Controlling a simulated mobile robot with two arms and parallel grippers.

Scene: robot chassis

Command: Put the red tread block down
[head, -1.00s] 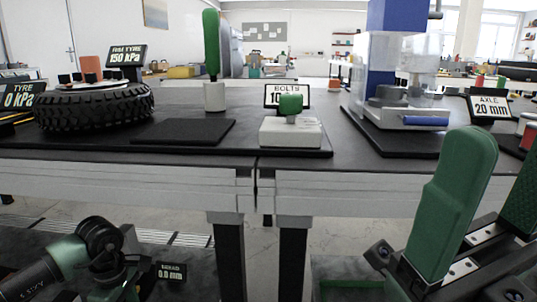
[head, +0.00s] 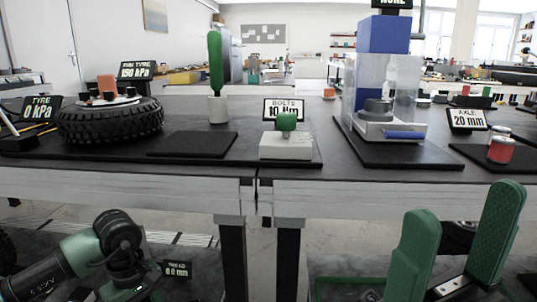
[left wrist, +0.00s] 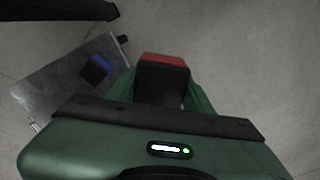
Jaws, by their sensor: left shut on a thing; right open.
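The red tread block (left wrist: 165,61) shows in the left wrist view, with a red top and a dark body. My left gripper (left wrist: 161,88) is shut on it, with a green finger on either side. In the head view my left arm is low at the left, and its fingers and the block cannot be made out. My right gripper (head: 463,200) is open and empty at the lower right of the head view, its two green fingers pointing up and apart.
A tyre (head: 110,121) lies on the dark bench (head: 225,176), with a bolt block (head: 286,149) and clear-walled press (head: 366,90) to its right. A small sign (head: 177,269) stands low by my left arm. A grey metal plate (left wrist: 50,92) lies left in the wrist view.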

